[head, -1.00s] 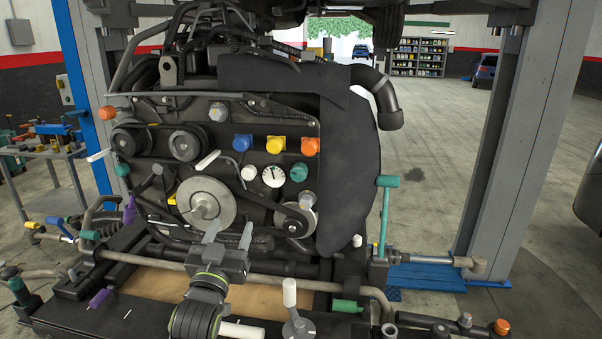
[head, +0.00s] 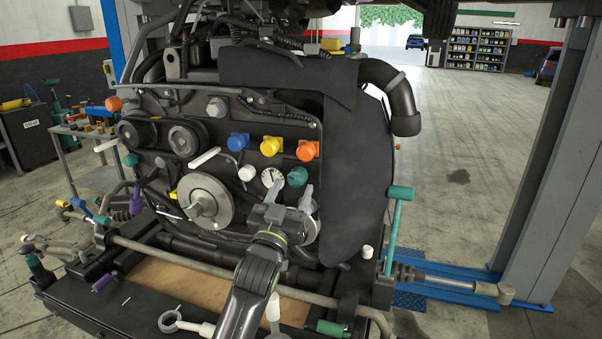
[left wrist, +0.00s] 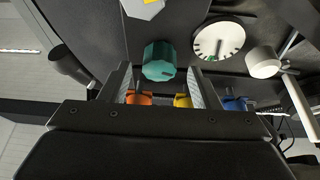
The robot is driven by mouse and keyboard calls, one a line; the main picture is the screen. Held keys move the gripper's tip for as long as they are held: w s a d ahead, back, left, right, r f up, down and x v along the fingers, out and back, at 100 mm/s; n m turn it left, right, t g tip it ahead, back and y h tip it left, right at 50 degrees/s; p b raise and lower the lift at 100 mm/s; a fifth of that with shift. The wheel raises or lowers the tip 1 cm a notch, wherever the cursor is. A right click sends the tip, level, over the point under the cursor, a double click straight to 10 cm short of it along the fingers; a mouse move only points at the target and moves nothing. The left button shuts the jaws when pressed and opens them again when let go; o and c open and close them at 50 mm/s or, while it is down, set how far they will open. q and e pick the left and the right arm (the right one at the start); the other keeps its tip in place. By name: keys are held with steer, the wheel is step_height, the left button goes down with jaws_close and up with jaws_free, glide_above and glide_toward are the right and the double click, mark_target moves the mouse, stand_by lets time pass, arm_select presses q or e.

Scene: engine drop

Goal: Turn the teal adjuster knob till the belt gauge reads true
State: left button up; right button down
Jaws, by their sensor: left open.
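The teal adjuster knob (head: 297,176) is on the engine's front, just right of the round white belt gauge (head: 272,177). My left gripper (head: 288,191) is open in front of the engine, just below the knob in the head view. In the left wrist view, which looks inverted, the teal knob (left wrist: 159,61) shows in the gap between the open fingers (left wrist: 159,74), with no visible contact. The gauge (left wrist: 219,40) is to its right there; its dark needle shows, but the reading is too small to tell. My right gripper is not in view.
Blue (head: 238,142), yellow (head: 271,145) and orange (head: 307,149) knobs sit above the gauge. A white knob (head: 246,173) is left of it. A teal-topped upright handle (head: 400,193) stands right of the engine. A pulley (head: 206,202) is lower left.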

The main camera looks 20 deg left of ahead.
mark_target(295, 182)
arm_select(q)
steer(key=x, duration=0.3)
steer(key=shift+w+r+p, duration=0.15)
steer(key=shift+w+p, duration=0.2)
steer(key=shift+w+d, duration=0.1)
steer(key=shift+w, duration=0.25)
steer(key=shift+w+r, duration=0.15)
steer(key=shift+w, duration=0.1)
steer(key=shift+s, duration=0.1)
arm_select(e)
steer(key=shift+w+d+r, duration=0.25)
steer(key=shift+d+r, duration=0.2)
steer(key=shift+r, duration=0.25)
